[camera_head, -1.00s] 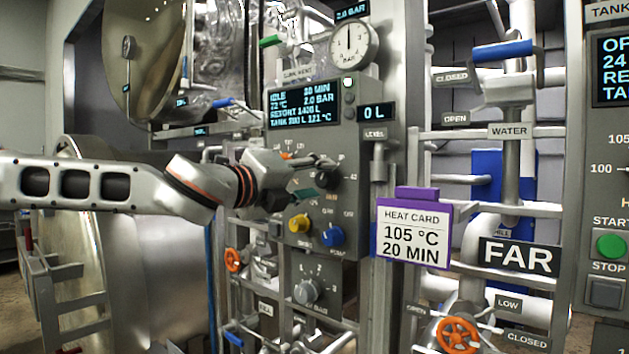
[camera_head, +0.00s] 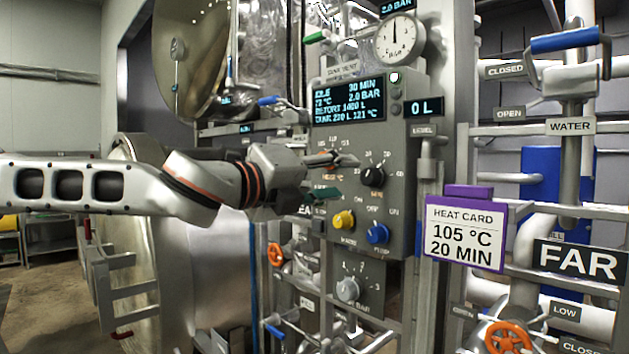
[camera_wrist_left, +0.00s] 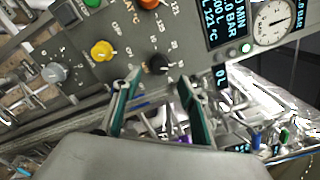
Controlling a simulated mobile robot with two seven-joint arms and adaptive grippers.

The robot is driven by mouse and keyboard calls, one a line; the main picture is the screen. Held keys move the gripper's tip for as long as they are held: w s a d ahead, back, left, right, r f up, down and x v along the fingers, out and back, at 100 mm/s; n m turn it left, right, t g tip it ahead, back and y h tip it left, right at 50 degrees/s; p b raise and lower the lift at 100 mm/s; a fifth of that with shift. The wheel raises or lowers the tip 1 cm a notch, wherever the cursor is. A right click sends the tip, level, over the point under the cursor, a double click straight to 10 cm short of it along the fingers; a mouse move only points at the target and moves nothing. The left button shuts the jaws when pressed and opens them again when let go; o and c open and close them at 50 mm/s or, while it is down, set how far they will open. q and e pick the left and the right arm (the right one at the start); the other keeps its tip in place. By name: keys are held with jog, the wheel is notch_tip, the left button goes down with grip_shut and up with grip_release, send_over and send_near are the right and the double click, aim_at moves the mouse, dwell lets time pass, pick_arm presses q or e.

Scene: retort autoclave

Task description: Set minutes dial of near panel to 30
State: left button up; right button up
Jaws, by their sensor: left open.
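The near panel (camera_head: 400,205) is a grey box with a lit display (camera_head: 348,99), which reads 30 MIN. Its minutes dial (camera_head: 373,176) is a black knob ringed by numbers. The dial also shows in the left wrist view (camera_wrist_left: 157,63), beyond the fingers. The exact heading of its pointer is too small to tell. My left gripper (camera_head: 335,176) is open and empty, in front of the panel and left of the dial in the head view. Its fingers appear apart from the knob. In the left wrist view the two green-padded fingers (camera_wrist_left: 160,103) are spread. My right gripper is not in view.
An orange knob (camera_wrist_left: 149,4), a yellow knob (camera_head: 344,219), a blue knob (camera_head: 378,233) and a grey knob (camera_head: 347,289) sit close around the dial. A purple-edged heat card (camera_head: 465,232) reads 105 °C, 20 MIN. Pipes and an orange valve wheel (camera_head: 508,338) stand at right.

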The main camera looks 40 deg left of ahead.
pick_arm(q)
jog(key=shift+s+a, duration=0.2)
jog(key=shift+s, duration=2.4)
jog(key=w+d+f+n+g+h, duration=0.1)
jog(key=w+f, duration=0.3)
jog(key=f, duration=0.4)
jog(key=w+d+f+n, duration=0.15)
jog(key=w+f, duration=0.25)
jog(key=f, duration=0.5)
notch_tip(320, 180, down, 20)
jog(key=n+g+y, duration=0.2)
jog(key=n, duration=0.5)
jog(key=s+f+n+g+y, duration=0.3)
jog(key=s+f+n+g, duration=0.15)
jog(key=s+f, duration=0.75)
jog(key=s+f+n+g+y, duration=0.2)
jog(key=s+f+n+g, duration=0.25)
jog(key=s+f, duration=0.8)
jog(key=w+d+f+n+t+h, duration=0.1)
jog(key=w+d+f+t+h, duration=0.1)
jog(key=d+f, duration=0.6)
jog(key=w+d+f+n+t+h, duration=0.2)
jog(key=d+f+h, duration=0.3)
jog(key=d+f, duration=0.2)
jog(key=shift+w+d+f+t, duration=0.25)
jog(key=shift+d+f+t, duration=0.1)
jog(key=shift+d, duration=0.1)
